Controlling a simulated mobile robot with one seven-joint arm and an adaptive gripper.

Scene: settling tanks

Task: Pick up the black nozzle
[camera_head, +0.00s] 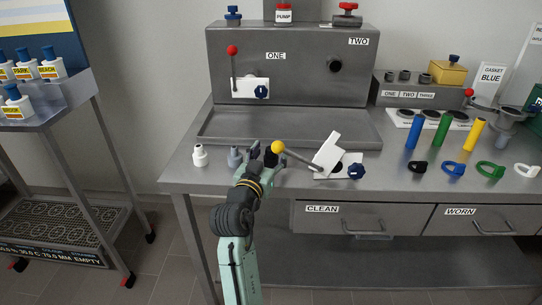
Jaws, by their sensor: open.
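My gripper (264,153) is at the front left of the grey bench, with its jaws open. A small dark shape shows at its fingertips; I cannot tell whether this is the black nozzle or part of the fingers. No black nozzle shows clearly elsewhere. A white nozzle (199,155) stands upright to the left of my gripper. A grey nozzle (235,157) stands between the white one and my gripper, close beside my gripper.
A yellow-knobbed lever (298,158) on a white plate stands just right of my gripper, its knob very near it. A shallow tray (225,128) lies behind. Coloured handles and rings fill the right side. The bench's front left corner is clear.

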